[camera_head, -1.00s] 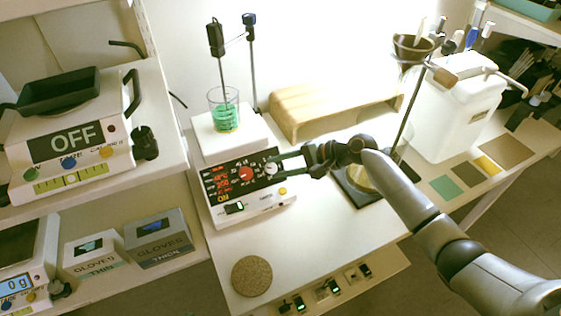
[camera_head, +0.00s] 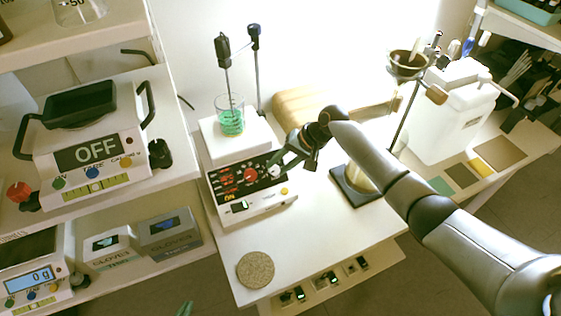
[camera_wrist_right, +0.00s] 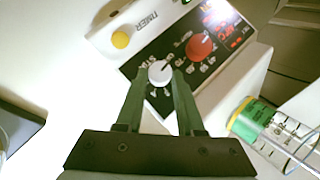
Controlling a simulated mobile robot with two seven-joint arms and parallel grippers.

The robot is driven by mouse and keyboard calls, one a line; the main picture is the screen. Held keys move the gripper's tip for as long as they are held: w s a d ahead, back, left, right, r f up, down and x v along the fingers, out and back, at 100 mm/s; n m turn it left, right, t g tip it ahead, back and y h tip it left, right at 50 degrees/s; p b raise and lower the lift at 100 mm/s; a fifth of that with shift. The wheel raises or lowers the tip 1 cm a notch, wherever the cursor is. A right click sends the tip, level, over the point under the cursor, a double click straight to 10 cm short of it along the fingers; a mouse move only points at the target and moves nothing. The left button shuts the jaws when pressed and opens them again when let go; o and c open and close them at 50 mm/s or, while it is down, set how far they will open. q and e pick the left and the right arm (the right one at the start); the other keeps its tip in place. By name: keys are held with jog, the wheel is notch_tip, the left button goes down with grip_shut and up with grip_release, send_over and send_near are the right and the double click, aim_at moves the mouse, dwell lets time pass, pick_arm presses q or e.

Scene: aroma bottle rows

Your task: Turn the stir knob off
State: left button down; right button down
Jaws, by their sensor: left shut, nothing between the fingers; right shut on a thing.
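The white stir knob (camera_head: 274,171) is on the black front panel of the hotplate stirrer (camera_head: 247,209), right of a red knob (camera_head: 250,174). In the right wrist view the white knob (camera_wrist_right: 160,73) has a dark pointer line towards the upper right, and lettering beside it is partly hidden. My right gripper (camera_head: 277,165) is shut on the white knob; in the right wrist view its green fingers (camera_wrist_right: 159,82) sit on either side of it. Only green fingertips of my left gripper (camera_head: 185,308) show at the bottom edge, shut and empty, well away from the stirrer.
A beaker of green liquid (camera_head: 230,118) stands on the stirrer's plate with a probe in it. A wooden stand (camera_head: 293,103) is behind, and a funnel on a rod (camera_head: 407,65) is at right. A round cork mat (camera_head: 255,270) lies in front.

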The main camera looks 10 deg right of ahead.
dwell(0.5)
jog(key=c, duration=0.5)
grip_release()
jog(key=shift+r, duration=0.1)
jog(key=p+v, duration=0.1)
jog(key=v, duration=1.1)
jog(key=shift+r, duration=0.15)
jog(key=shift+s, duration=0.1)
